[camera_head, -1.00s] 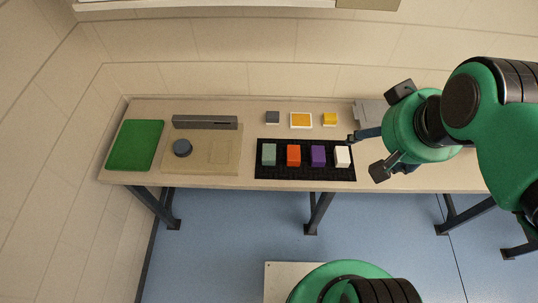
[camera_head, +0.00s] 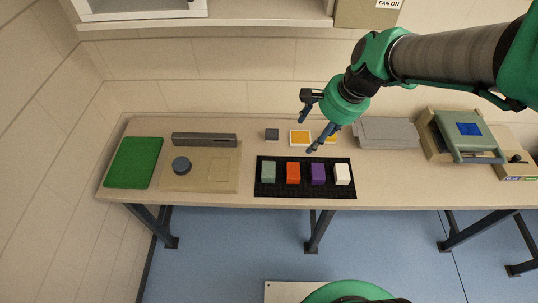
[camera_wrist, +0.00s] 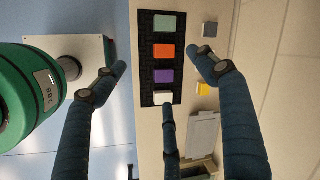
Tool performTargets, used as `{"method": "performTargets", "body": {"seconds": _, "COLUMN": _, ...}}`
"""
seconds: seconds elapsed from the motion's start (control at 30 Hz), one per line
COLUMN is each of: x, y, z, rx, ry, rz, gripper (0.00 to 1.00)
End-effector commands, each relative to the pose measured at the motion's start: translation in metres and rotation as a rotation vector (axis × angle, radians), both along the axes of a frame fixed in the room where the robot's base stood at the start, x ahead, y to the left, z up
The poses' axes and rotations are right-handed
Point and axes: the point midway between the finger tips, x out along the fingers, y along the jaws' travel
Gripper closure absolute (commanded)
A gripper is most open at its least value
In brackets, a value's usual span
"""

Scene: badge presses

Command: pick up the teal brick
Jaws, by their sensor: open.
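The teal brick (camera_head: 268,172) stands at the left end of a row of bricks on a black mat (camera_head: 305,190). In the wrist view the teal brick (camera_wrist: 165,23) is at the top of the row. My gripper (camera_head: 306,124) is open and empty, above the back of the table, right of the teal brick and apart from it. In the wrist view its fingers (camera_wrist: 158,85) are spread wide, with the mat between them and below.
Orange (camera_head: 293,173), purple (camera_head: 318,174) and white (camera_head: 342,175) bricks share the mat. Behind stand a grey block (camera_head: 272,134) and an orange-topped tile (camera_head: 300,138). Left are a wooden board (camera_head: 205,181) and a green mat (camera_head: 134,162). A press (camera_head: 465,135) stands right.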

Motion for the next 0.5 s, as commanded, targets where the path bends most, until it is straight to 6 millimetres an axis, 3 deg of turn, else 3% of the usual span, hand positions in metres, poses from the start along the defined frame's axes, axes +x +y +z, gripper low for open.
{"method": "performTargets", "body": {"seconds": 0.5, "x": 0.074, "y": 0.052, "z": -0.131, "rx": 0.158, "ry": 0.289, "rz": -0.444, "gripper": 0.28}}
